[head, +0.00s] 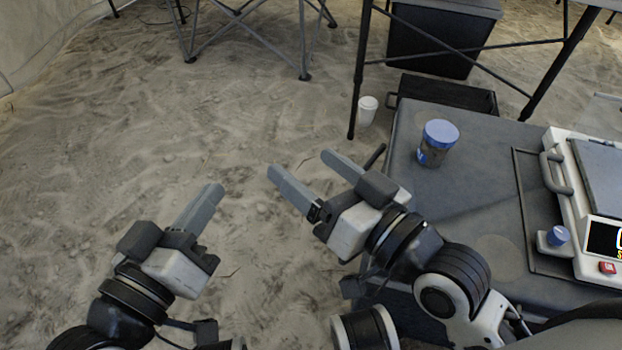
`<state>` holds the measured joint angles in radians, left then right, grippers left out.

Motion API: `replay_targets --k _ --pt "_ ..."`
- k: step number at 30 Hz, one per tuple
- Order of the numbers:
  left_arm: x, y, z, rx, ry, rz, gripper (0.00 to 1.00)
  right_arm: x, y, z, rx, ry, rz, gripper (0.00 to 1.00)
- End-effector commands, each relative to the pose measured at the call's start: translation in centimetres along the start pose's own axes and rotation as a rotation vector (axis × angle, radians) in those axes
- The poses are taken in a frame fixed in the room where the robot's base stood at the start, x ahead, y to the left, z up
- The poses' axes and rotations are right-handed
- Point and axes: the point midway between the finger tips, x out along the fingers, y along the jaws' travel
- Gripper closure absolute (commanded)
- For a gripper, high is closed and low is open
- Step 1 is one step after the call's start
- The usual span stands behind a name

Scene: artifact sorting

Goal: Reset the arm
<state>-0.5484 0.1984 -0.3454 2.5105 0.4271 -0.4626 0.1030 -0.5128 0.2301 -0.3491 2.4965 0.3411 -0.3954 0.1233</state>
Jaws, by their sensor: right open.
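My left gripper (213,190) is at the lower left, over the sandy floor, pointing up and to the right. Its fingers overlap in this view, so I cannot tell whether they are parted; no object shows at their tips. My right gripper (299,164) is in the middle, left of the grey table (460,205). Its two fingers are spread apart with nothing between them, pointing up and to the left over the sand.
A blue-lidded jar (438,143) stands on the table, right of my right gripper. A white device (567,200) sits at the table's right. A white cup (367,111) and a black crate (450,95) are behind. Open sand lies left.

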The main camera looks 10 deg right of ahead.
Motion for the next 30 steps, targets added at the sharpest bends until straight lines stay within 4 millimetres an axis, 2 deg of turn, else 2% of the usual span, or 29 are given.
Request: replay_targets --k 5,19,23,30 --pt "0.0 0.0 0.0 0.000 0.000 0.000 1.00 -0.5 -0.8 1.4 0.099 -0.066 -0.011 0.23" --pt "0.1 0.1 0.0 0.002 -0.002 0.001 1.00 -0.5 -0.8 1.3 0.096 -0.066 -0.011 0.23" --pt "0.0 0.3 -1.0 0.013 -0.015 -0.018 1.00 -0.5 -1.0 0.3 0.086 -0.079 0.006 0.23" --pt "-0.6 0.7 -4.4 0.074 -0.093 -0.124 1.00 -0.8 -1.0 -3.2 0.018 -0.162 0.106 0.23"
